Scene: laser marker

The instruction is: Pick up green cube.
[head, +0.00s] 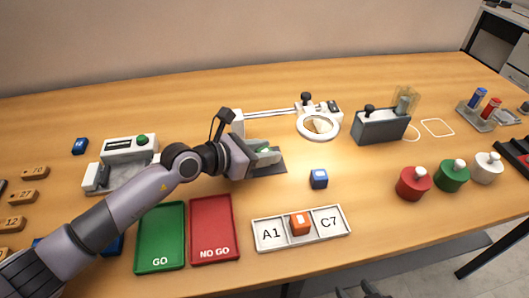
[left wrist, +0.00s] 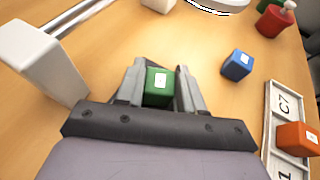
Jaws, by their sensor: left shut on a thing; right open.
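The green cube (left wrist: 158,87) has a white label on its top and sits between the two fingers of my left gripper (left wrist: 160,85) in the left wrist view. Only a bit of green shows there; the fingers hide most of the cube. My right gripper (head: 376,291) is only partly in view at the bottom edge, below the table's front edge, open and away from the cube.
A blue cube (head: 319,179) stands right of my left gripper. An orange cube (head: 299,223) sits in the middle of the A1/C7 tray (head: 270,235). The green GO tray (head: 160,237) and red NO GO tray (head: 214,230) lie in front. A ring magnifier (head: 336,132) stands behind.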

